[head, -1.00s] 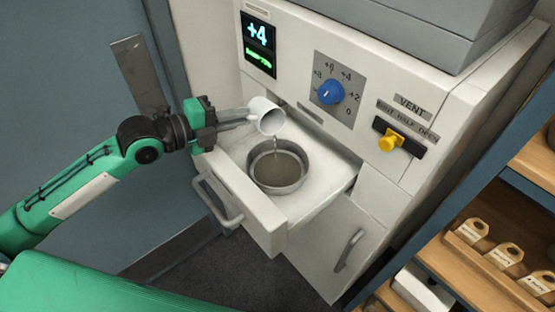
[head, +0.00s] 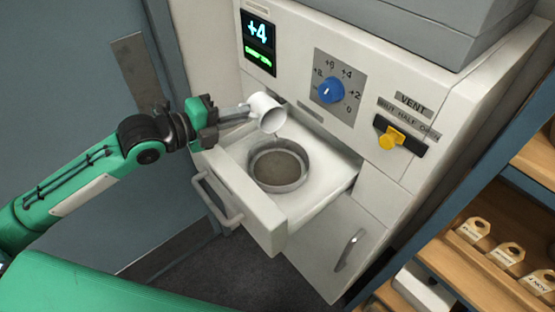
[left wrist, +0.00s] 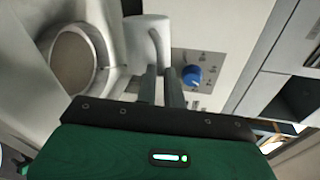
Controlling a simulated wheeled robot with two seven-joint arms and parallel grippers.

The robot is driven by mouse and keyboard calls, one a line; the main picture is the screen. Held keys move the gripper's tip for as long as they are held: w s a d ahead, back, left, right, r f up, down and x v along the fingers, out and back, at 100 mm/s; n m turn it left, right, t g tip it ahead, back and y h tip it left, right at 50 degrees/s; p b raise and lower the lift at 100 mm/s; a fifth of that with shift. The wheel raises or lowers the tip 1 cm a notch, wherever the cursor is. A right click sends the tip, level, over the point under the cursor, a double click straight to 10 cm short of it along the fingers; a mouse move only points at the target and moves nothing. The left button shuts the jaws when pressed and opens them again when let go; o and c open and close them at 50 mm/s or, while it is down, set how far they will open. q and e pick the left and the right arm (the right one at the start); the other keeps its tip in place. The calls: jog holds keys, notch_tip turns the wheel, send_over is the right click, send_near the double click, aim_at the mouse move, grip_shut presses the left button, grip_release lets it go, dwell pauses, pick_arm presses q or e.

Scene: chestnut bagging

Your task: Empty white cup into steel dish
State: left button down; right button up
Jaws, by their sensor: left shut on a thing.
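My left gripper (head: 236,113) is shut on the white cup (head: 266,110) by its handle side. The cup is tipped, its mouth facing down and to the right, above the back rim of the steel dish (head: 305,176). A short thin trickle shows just below its lip. The dish sits in the pulled-out drawer and holds a grey-brown layer of contents. In the left wrist view the cup (left wrist: 147,42) shows beyond the fingers (left wrist: 162,85), with the dish (left wrist: 100,50) to its left. My right gripper is not in view.
The white drawer (head: 262,222) stands open from the machine, its handle (head: 218,200) in front. Above are a blue dial (head: 331,91), a "+4" display (head: 258,42) and a yellow vent knob (head: 390,139). A shelf with tagged wooden items (head: 510,254) is at right.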

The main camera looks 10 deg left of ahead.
pick_arm(q)
jog(key=shift+s+d+r+m, duration=0.1)
jog(key=shift+d+m, duration=0.05)
jog(key=shift+m, duration=0.35)
jog(key=shift+s+d+m+t+y+b, duration=0.3)
jog(key=shift+s+d+m+t+b, duration=0.35)
jog(key=shift+m, duration=0.45)
jog(key=shift+w+a+r+n+g+p, duration=0.15)
jog(key=shift+w+a+n+g+p, duration=0.25)
jog(key=shift+n, duration=0.3)
jog(key=shift+w+a+f+n+g, duration=0.25)
jog(key=shift+w+a+n, duration=0.1)
jog(key=shift+n, duration=0.35)
